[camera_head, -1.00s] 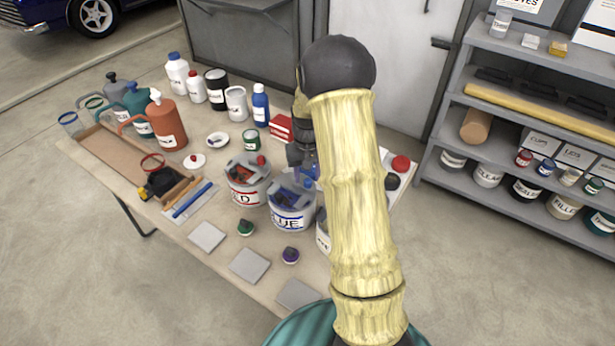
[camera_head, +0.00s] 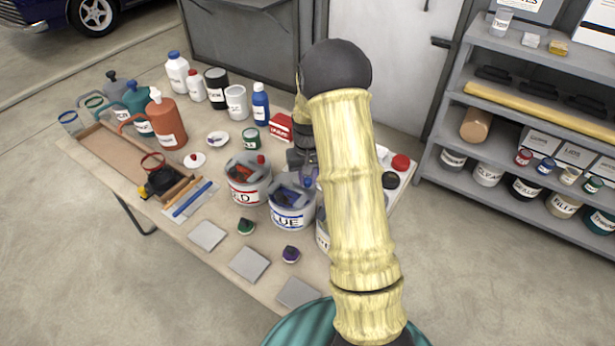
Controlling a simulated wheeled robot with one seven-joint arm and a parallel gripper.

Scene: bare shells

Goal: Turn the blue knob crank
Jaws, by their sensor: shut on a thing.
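The can labelled BLUE (camera_head: 291,218) stands near the front of the table, with a grey lid and crank parts on top. Its blue knob (camera_head: 309,182) is at the back right of the lid, small and partly covered. My gripper (camera_head: 305,172) reaches down from behind my yellow arm to that knob and is shut on it. The fingertips are small and partly hidden, so the exact grip is hard to see.
The can labelled RED (camera_head: 244,194) with a red knob (camera_head: 261,159) stands just left. A third can (camera_head: 322,234) is mostly hidden behind my arm. A red box (camera_head: 281,126) and a blue bottle (camera_head: 261,104) stand behind. Grey tiles (camera_head: 249,264) lie in front.

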